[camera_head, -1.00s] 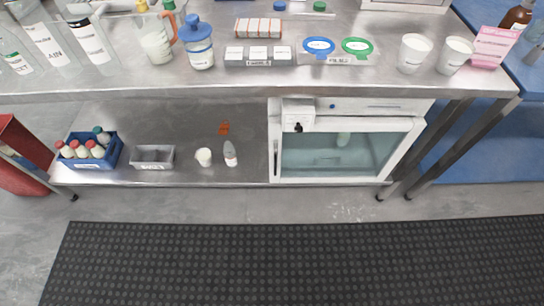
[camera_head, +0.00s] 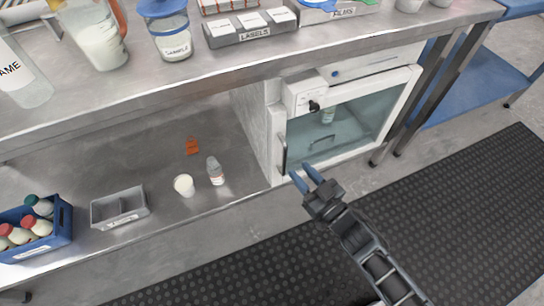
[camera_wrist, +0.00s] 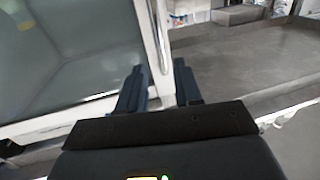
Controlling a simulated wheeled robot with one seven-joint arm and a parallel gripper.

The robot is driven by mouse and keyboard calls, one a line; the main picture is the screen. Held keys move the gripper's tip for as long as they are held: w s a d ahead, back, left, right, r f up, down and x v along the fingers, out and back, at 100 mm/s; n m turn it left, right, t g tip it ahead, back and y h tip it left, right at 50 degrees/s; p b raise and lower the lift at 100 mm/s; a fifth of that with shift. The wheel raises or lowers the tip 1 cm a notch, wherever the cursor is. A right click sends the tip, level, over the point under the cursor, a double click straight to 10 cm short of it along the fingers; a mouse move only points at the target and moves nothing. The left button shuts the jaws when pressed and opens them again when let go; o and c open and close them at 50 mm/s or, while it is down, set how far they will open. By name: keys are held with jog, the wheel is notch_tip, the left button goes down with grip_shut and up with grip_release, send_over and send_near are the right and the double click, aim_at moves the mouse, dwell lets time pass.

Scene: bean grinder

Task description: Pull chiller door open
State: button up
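The chiller is a white box under the bench, with a glass-fronted door (camera_head: 350,126) that looks shut. Its upright grey handle (camera_head: 284,155) is on the door's left edge. My gripper (camera_head: 303,174) is in front of the door's lower left corner, close to the handle, with two blue fingers apart. In the wrist view my gripper (camera_wrist: 159,74) is open, and the handle (camera_wrist: 160,35) runs down toward the gap between the fingertips. I cannot tell whether they touch it. The door glass (camera_wrist: 70,50) fills the left of that view.
On the shelf left of the chiller are a small bottle (camera_head: 215,171), a white cup (camera_head: 184,185), a grey tray (camera_head: 120,222) and a blue crate (camera_head: 62,240) of bottles. The steel bench top (camera_head: 170,85) overhangs the shelf. A black mat (camera_head: 220,275) covers the floor in front.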

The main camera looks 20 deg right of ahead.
aim_at(286, 156)
jog(key=shift+w+a+b, duration=0.15)
jog(key=shift+w+a, duration=0.15)
jog(key=shift+w, duration=1)
jog(key=shift+w+a+b, duration=0.1)
jog(key=shift+w+a, duration=0.15)
jog(key=shift+w, duration=1.05)
jog(key=shift+w+a+b, duration=0.15)
jog(key=shift+w+a, duration=0.15)
jog(key=shift+w, duration=1)
jog(key=shift+c, duration=0.3)
grip_shut()
